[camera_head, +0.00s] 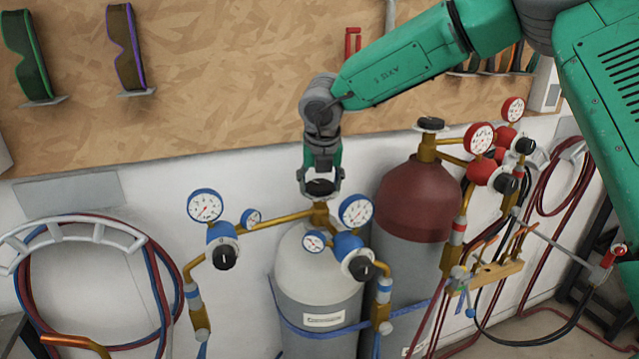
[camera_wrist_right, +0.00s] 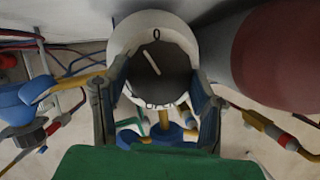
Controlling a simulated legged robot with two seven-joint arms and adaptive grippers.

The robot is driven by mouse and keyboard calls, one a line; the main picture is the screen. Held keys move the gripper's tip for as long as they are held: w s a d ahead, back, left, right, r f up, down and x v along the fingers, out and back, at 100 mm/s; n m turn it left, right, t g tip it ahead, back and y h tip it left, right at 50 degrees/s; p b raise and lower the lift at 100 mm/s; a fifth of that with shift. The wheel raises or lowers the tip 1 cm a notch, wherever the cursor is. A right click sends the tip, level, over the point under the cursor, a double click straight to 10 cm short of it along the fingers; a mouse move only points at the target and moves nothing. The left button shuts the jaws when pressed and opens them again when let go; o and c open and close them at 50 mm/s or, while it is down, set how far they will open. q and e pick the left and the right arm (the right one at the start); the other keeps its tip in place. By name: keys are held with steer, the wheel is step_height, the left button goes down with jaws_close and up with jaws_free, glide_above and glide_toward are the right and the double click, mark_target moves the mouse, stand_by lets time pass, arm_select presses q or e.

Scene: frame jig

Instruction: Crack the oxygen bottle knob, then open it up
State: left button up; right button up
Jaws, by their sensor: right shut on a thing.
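The oxygen bottle (camera_head: 318,290) is the grey cylinder with a white shoulder and a blue strap. Its black knob (camera_head: 320,188) sits on top of the brass valve, and in the right wrist view the knob (camera_wrist_right: 158,72) shows a white pointer line and a "0" mark. My right gripper (camera_head: 320,183) comes down from above and is shut on the knob, with one finger on each side of it. In the right wrist view the fingers (camera_wrist_right: 158,100) flank the knob. My left gripper is not in view.
Blue regulators with gauges (camera_head: 205,206) flank the valve closely on both sides. A maroon-topped bottle (camera_head: 417,200) with red regulators (camera_head: 482,170) stands close on the right. Coiled hoses (camera_head: 95,285) hang on the left wall. A torch rack (camera_head: 490,272) is at right.

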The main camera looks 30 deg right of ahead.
steer(key=o, duration=1.1)
steer(key=shift+w+r, duration=0.15)
steer(key=shift+c, duration=0.2)
steer(key=shift+o, duration=0.5)
steer(key=shift+d, duration=0.1)
steer(key=v, duration=1.1)
steer(key=shift+r, duration=0.2)
